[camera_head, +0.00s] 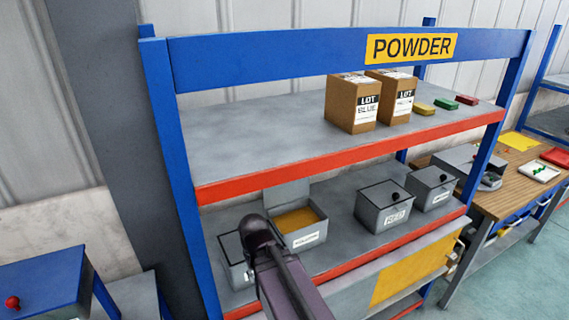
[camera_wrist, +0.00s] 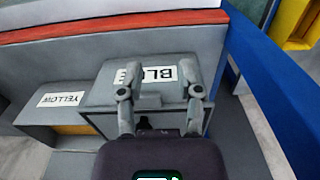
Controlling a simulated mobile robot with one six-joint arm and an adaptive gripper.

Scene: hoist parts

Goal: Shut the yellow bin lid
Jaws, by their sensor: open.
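The yellow bin (camera_head: 300,238) is a grey box on the lower shelf, open, with yellow powder inside. Its grey lid (camera_head: 287,195) stands raised at the back. In the wrist view, the yellow bin (camera_wrist: 62,101) is at the left, label upside down, with a strip of yellow powder showing. My gripper (camera_wrist: 160,82) is open and empty, its fingers spread in front of the blue bin (camera_wrist: 110,92), beside the yellow one. In the head view my dark arm covers part of the blue bin (camera_head: 235,262), and my fingertips cannot be made out. The lid is not clear in the wrist view.
The upper shelf (camera_head: 250,140) with its red edge hangs over the bins. Two closed grey bins (camera_head: 384,207) (camera_head: 431,188) stand to the right, with free shelf between. A blue post (camera_head: 185,190) stands at the left. Two cardboard boxes (camera_head: 353,102) sit above.

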